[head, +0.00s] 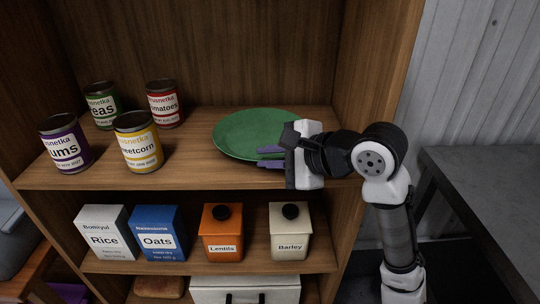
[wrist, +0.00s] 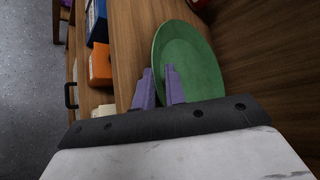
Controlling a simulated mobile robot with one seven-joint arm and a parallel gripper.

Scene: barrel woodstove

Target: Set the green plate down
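The green plate (head: 245,132) is at the right end of the upper shelf, close over the board or on it; I cannot tell if its underside touches. My gripper (head: 270,157) is at its front right rim, with one purple finger above the rim and one below. The fingers are close together, shut on the rim. In the wrist view the plate (wrist: 190,60) reaches away from my gripper (wrist: 160,72), with its rim between the fingers. The fingers hide part of the near rim.
The upper shelf (head: 195,172) also holds a plums can (head: 65,145), a sweetcorn can (head: 138,142), a peas can (head: 102,106) and a tomatoes can (head: 164,105), all left of the plate. Boxes and the lentils (head: 222,234) and barley (head: 290,234) canisters stand below. The cupboard's right wall is close.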

